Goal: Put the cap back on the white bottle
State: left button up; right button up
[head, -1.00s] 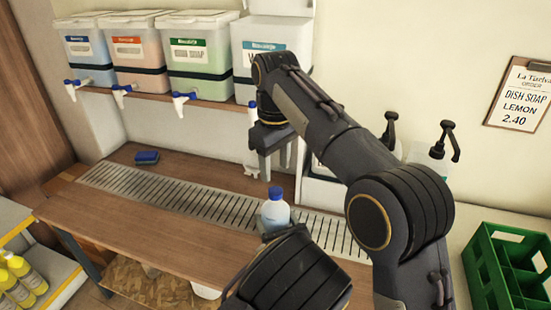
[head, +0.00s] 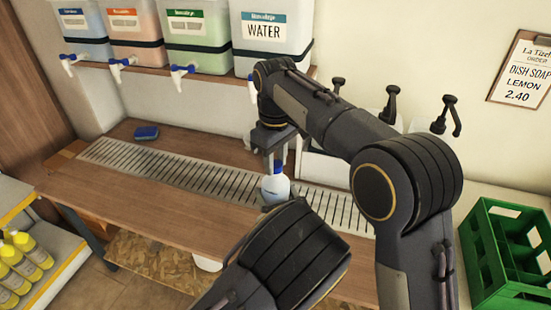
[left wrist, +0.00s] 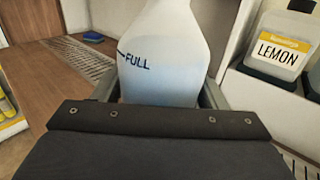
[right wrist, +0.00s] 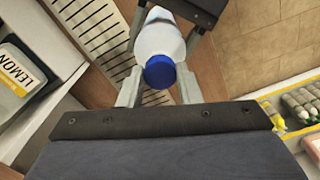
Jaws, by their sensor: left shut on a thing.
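The white bottle (head: 275,188) stands upright above the counter in the head view. Its body with a "FULL" mark fills the left wrist view (left wrist: 158,65). My left gripper (left wrist: 158,95) is shut around its body. The blue cap (right wrist: 160,72) sits on top of the bottle's neck; whether it is screwed tight I cannot tell. My right gripper (head: 275,155) points down from above the bottle. In the right wrist view its fingers (right wrist: 160,80) are apart, one on each side of the cap, and look open.
A slotted drain grate (head: 170,172) runs along the wooden counter (head: 130,205). Drums with taps, one a water drum (head: 265,40), stand on the shelf behind. A blue sponge (head: 146,132) lies at the back left. A green crate (head: 490,255) is at the right.

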jog(key=c, duration=0.5)
jog(key=shift+m, duration=0.9)
jog(key=o, duration=1.1)
jog(key=shift+o, duration=0.2)
notch_tip(320, 180, up, 12)
